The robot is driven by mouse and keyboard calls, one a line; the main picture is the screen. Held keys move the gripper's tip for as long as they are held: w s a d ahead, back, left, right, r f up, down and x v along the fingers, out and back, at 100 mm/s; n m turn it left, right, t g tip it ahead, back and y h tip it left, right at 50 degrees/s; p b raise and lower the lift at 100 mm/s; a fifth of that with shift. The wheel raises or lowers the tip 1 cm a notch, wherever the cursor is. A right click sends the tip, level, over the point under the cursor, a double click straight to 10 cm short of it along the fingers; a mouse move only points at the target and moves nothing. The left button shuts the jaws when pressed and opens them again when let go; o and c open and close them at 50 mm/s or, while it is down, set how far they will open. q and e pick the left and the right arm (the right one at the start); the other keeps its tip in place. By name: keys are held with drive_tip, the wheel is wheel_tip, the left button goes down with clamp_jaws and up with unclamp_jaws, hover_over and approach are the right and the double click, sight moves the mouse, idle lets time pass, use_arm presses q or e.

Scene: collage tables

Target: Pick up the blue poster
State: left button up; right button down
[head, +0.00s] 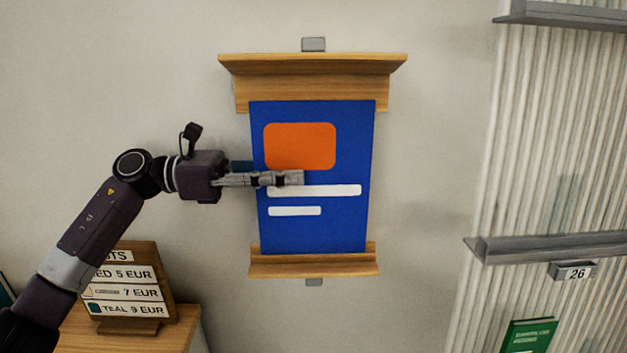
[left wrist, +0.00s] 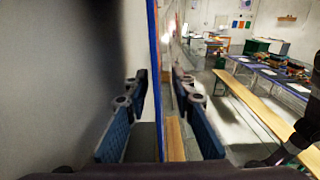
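The blue poster (head: 345,225), with an orange block and two white bars, stands upright between an upper wooden piece and a lower wooden ledge on the wall. My left gripper (head: 296,178) reaches in from the left at the poster's left edge. One finger lies across its front; a bluish part of the other passes behind the edge. In the left wrist view the poster shows edge-on as a thin blue strip (left wrist: 154,60) between the two spread fingers (left wrist: 163,95). The gripper looks open, with gaps on both sides. My right gripper is not seen.
The wooden upper piece (head: 312,88) and lower ledge (head: 314,265) bound the poster. A price sign (head: 125,285) stands on a wooden cabinet at lower left. Grey shelves (head: 545,247) and a green book (head: 528,336) are at right. Wall right of the poster is clear.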

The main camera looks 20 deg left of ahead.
sight(313, 184)
use_arm(q)
drive_tip(key=shift+w+d+r+p, duration=0.15)
drive_tip(key=shift+d+r+p, duration=0.1)
drive_tip(key=shift+d+p, duration=0.15)
drive_tip(key=p+x, duration=0.2)
drive_tip(key=x, duration=0.1)
drive_tip(key=shift+w+d+r, duration=0.1)
drive_tip(key=shift+w+d, duration=0.05)
drive_tip(key=shift+d, duration=0.2)
clamp_jaws()
